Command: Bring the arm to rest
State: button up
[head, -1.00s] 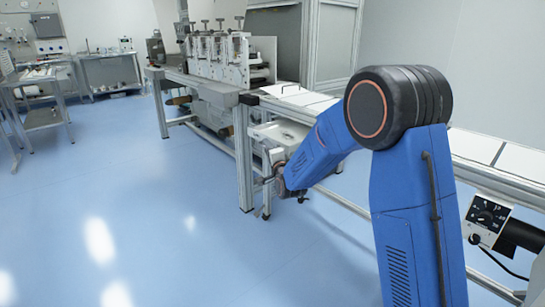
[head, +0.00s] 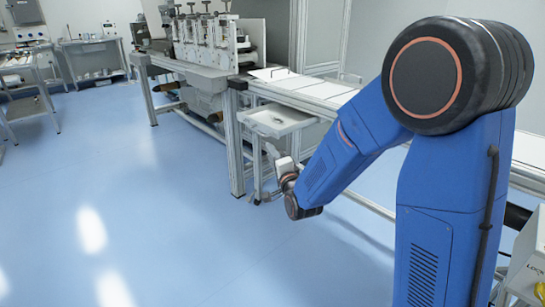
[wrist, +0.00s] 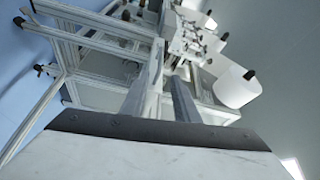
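My arm reaches from the right of the head view, its blue forearm bent down and to the left. My gripper (head: 270,152) is at its far end, small and pale, beside the frame under the machine's bench. In the wrist view, my gripper (wrist: 166,88) shows as a white body with two finger-like bars pointing away. Metal framing behind blends with the bars, so I cannot tell how far apart the fingertips are. I see nothing held.
The web converter (head: 210,45) stands on a metal-framed bench beyond my gripper. A pale tray (head: 277,121) sits under the white-topped bench (head: 312,88), close to my gripper. A cart (head: 28,85) stands far left. The blue floor (head: 150,200) at the left is clear.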

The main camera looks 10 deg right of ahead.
jog(key=shift+s, duration=0.35)
jog(key=shift+d, duration=0.15)
jog(key=s+d+r+n+g+h, duration=0.25)
jog(key=s+d+n+g, duration=0.45)
jog(key=s+d, duration=0.55)
jog(key=s+d+f+n+g+h, duration=0.1)
jog(key=s+d+n+g, duration=0.2)
jog(key=s, duration=1.2)
jog(key=s+d+f+n+g+h, duration=0.1)
jog(key=s+d+f+n+g, duration=0.1)
jog(key=s, duration=1.3)
jog(key=shift+s+d+n+g, duration=0.2)
jog(key=shift+d+n+g, duration=0.45)
jog(key=shift+d, duration=0.25)
jog(key=shift+d+f, duration=0.1)
